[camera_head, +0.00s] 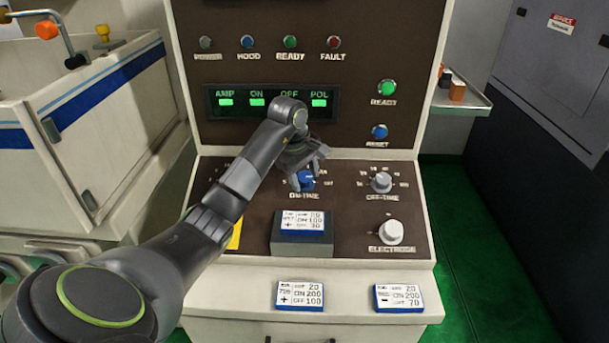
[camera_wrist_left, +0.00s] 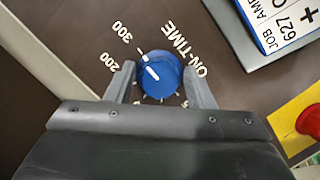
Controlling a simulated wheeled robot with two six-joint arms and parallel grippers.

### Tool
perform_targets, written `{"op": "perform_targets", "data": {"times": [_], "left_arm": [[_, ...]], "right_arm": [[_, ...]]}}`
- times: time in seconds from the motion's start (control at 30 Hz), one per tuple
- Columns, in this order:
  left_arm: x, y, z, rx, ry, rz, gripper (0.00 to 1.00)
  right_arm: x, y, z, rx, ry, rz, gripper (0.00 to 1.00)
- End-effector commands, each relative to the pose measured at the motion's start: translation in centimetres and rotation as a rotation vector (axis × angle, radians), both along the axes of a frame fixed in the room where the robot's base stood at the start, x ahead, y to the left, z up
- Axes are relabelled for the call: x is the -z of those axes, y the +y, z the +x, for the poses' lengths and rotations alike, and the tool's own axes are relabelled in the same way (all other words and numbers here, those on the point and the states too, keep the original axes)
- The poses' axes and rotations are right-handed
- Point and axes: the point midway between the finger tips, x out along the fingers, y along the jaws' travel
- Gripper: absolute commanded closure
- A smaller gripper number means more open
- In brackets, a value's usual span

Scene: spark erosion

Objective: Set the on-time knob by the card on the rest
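The blue on-time knob (camera_head: 307,181) sits on the brown sloping panel. In the left wrist view the knob (camera_wrist_left: 160,76) has a white pointer line slanting up-left, between the 200 and 300 labels. My left gripper (camera_head: 307,174) is at the knob, one finger on each side; in the left wrist view its fingertips (camera_wrist_left: 159,68) appear to touch the knob's sides. The card (camera_head: 303,222) stands on the dark rest (camera_head: 302,249) below the knob; it seems to read ON 100, OFF 30. Part of this card (camera_wrist_left: 282,22) shows in the wrist view. My right gripper is out of view.
The off-time knob (camera_head: 381,182) and electrode knob (camera_head: 391,232) are to the right. Two other cards, one ON 200 OFF 100 (camera_head: 300,295) and one ON 200 OFF 70 (camera_head: 398,298), lie on the front ledge. A red button (camera_wrist_left: 310,120) on yellow is near the gripper.

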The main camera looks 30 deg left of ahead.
Motion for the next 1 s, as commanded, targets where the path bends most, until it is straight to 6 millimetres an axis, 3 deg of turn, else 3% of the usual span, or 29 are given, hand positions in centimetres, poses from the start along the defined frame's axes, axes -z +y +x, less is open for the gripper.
{"op": "perform_targets", "data": {"times": [0.13,0.47,1.0], "left_arm": [[0.0,0.0,0.0,0.000,-0.001,0.000,0.74],[0.2,0.0,0.0,-0.051,-0.013,-0.014,0.74],[0.4,0.1,0.0,-0.458,-0.094,-0.140,0.74]], "right_arm": [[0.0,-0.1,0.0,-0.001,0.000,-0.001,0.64],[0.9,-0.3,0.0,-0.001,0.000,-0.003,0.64],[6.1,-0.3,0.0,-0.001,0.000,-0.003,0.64]]}}
